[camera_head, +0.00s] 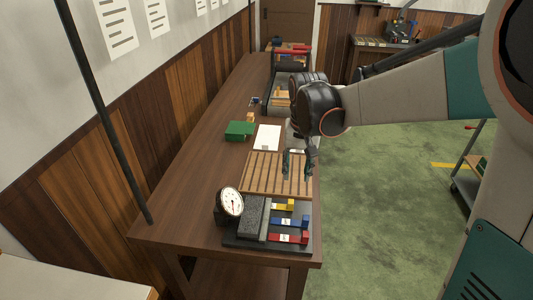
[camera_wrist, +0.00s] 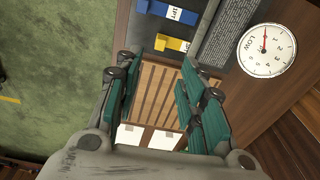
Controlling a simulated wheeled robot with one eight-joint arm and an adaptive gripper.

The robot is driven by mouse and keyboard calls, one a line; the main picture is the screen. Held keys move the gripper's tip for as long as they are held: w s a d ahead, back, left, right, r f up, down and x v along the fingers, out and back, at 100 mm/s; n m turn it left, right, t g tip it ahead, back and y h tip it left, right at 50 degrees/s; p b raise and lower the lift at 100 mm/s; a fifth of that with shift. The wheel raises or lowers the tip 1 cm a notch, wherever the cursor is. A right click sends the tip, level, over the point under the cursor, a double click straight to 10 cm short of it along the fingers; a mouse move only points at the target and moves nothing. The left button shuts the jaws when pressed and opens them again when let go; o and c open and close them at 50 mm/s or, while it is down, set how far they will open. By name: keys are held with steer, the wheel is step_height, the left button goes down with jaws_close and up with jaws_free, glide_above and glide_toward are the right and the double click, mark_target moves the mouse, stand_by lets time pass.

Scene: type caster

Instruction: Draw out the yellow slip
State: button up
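The yellow slip (camera_head: 284,207) sticks out to the right from a dark grey block (camera_head: 254,215) at the near end of the workbench. Below it in the head view are the blue slip (camera_head: 291,222) and the red slip (camera_head: 289,238). In the wrist view, the yellow slip (camera_wrist: 173,43) lies just beyond my fingertips, with the blue slip (camera_wrist: 168,12) farther off; each carries a white label. My gripper (camera_head: 299,168) is open and empty above the slatted wooden rack, apart from the slips. Its two teal fingers (camera_wrist: 158,64) are spread wide.
A round dial gauge (camera_head: 230,202) stands beside the block. The slatted rack (camera_head: 262,175) lies behind the slips. A white sheet (camera_head: 267,137) and a green box (camera_head: 240,130) lie farther back. The bench's right edge is close to the slips, with open green floor (camera_head: 385,200) beyond.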

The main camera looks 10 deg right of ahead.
mark_target(291, 201)
steer(key=shift+g, duration=0.5)
steer(key=w+f+b, duration=0.1)
steer(key=f, duration=0.4)
steer(key=f+b, duration=0.1)
steer(key=f, duration=0.4)
steer(key=w+f+b, duration=0.1)
steer(key=f+b, duration=0.1)
steer(key=f, duration=0.4)
steer(key=shift+w, duration=0.3)
jaws_close()
